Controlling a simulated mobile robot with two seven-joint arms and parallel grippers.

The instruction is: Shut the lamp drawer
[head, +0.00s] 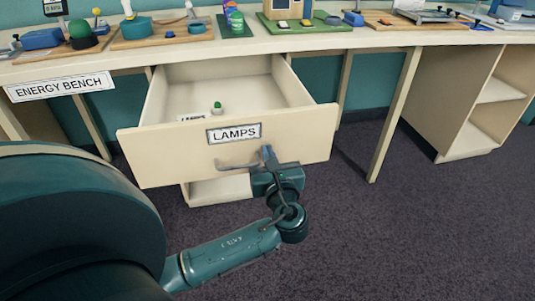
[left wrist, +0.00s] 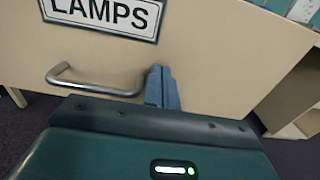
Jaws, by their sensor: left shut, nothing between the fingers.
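The lamp drawer (head: 170,151) is a cream drawer with a "LAMPS" label, pulled well out from under the bench. Its inside shows, with a small green-topped object and a white label in it. Its metal bar handle (head: 238,165) is on the front, below the label. My left gripper (head: 267,153) is shut and empty, with its fingertips at the drawer front just right of the handle. In the left wrist view the shut fingers (left wrist: 160,85) are beside the handle's right end (left wrist: 95,84); I cannot tell if they touch the front. My right gripper is not in view.
The bench top (head: 270,43) above holds several project models, including a small house (head: 290,9). An "ENERGY BENCH" sign (head: 60,87) hangs at its left edge. An open shelf unit (head: 470,105) stands at right. Carpet is clear in front.

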